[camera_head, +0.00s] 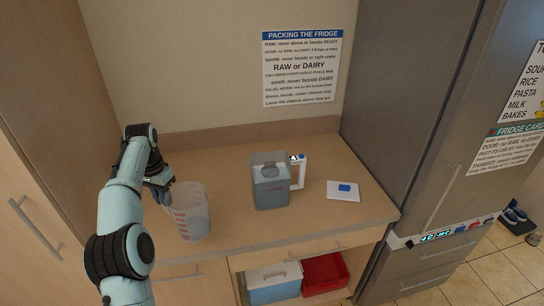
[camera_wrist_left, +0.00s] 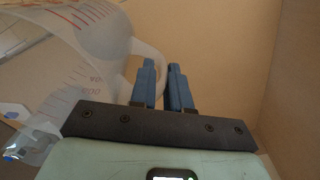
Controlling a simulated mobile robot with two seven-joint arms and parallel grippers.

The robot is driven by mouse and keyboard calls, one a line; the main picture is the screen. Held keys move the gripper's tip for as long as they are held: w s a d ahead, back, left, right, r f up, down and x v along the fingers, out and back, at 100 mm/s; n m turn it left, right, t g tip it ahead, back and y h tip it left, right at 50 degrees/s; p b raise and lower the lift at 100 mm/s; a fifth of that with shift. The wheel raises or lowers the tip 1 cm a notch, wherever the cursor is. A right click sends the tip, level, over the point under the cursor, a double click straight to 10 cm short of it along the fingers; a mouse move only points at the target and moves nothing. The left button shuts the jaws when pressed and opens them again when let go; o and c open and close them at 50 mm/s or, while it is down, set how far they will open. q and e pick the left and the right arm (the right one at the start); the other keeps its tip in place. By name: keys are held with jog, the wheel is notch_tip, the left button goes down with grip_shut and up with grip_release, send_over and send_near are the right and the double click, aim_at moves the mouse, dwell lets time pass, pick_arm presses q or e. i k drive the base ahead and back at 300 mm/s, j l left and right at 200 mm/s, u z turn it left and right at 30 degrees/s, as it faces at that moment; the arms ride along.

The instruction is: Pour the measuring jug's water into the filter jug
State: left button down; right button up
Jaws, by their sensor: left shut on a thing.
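The measuring jug (camera_head: 192,216) is clear with red markings and looks upright over the left part of the counter. I cannot tell whether its base touches the counter, and its water level is unclear. My left gripper (camera_head: 163,193) is at its left side. In the left wrist view, the blue fingers (camera_wrist_left: 162,85) are shut on the handle (camera_wrist_left: 150,55) of the jug (camera_wrist_left: 95,45). The filter jug (camera_head: 270,187), grey with a white handle on its right, stands upright on the counter, apart from and right of the measuring jug. My right gripper is not in view.
A white card or board (camera_head: 335,195) with a blue item (camera_head: 344,188) lies right of the filter jug. The counter (camera_head: 228,165) is clear between the jugs. A tall fridge (camera_head: 420,150) stands at right. Below are a blue bin (camera_head: 272,290) and a red bin (camera_head: 325,275).

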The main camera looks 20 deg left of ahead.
aim_at(271, 188)
jog(key=i, duration=0.9)
